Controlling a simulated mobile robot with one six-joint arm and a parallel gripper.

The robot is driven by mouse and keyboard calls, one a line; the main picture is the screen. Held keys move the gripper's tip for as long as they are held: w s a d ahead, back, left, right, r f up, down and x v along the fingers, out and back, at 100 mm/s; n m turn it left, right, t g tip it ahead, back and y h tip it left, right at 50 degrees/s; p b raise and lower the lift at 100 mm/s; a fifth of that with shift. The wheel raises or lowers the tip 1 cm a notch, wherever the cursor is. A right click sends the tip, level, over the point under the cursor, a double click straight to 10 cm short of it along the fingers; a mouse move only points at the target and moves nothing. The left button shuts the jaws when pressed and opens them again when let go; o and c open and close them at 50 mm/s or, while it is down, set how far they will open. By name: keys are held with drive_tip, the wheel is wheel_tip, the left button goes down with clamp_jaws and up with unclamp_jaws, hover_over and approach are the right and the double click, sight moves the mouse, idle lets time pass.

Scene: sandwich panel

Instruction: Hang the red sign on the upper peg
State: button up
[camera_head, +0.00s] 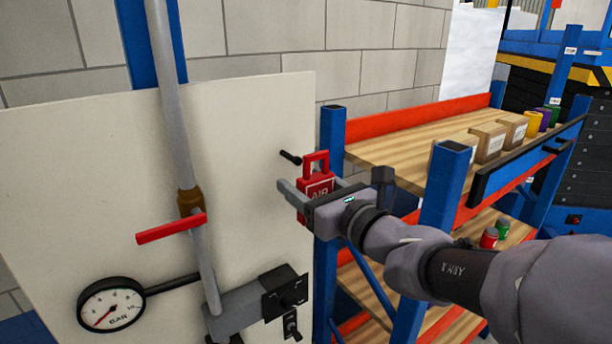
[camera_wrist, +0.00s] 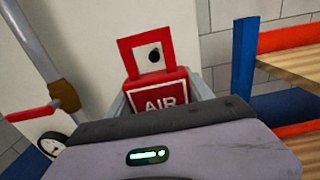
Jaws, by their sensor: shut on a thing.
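The red sign (camera_head: 317,186), lettered "AIR" with a square loop on top, is held upright between the two fingers of my gripper (camera_head: 312,190). The black upper peg (camera_head: 290,157) sticks out of the pale panel (camera_head: 250,120), just left of the sign's loop in the head view, with a gap between. In the wrist view the sign (camera_wrist: 160,93) stands upright between the fingers. The dark peg tip (camera_wrist: 154,56) shows inside the loop's opening there. The views do not show the peg passing through the loop. No lower peg is clearly visible.
A grey pipe with a red lever (camera_head: 171,228) and a pressure gauge (camera_head: 111,304) are on the panel's left. A black latch box (camera_head: 285,290) sits below. A blue-post shelf (camera_head: 331,130) with boxes and cans stands close on the right, beside my arm.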

sight(282, 169)
drive_tip(key=x, duration=0.2)
drive_tip(key=shift+w+a+f, duration=0.2)
drive_tip(key=shift+w+f, duration=0.05)
drive_tip(key=shift+w, duration=0.05)
drive_tip(key=shift+w+a+r, duration=0.1)
drive_tip(key=shift+w+a, duration=0.05)
drive_tip(key=shift+x, duration=0.9)
drive_tip(key=shift+w+a, duration=0.1)
drive_tip(key=shift+w, duration=0.05)
drive_tip(key=shift+r, duration=0.2)
drive_tip(key=shift+f+b, duration=0.2)
drive_tip(key=shift+b, duration=0.2)
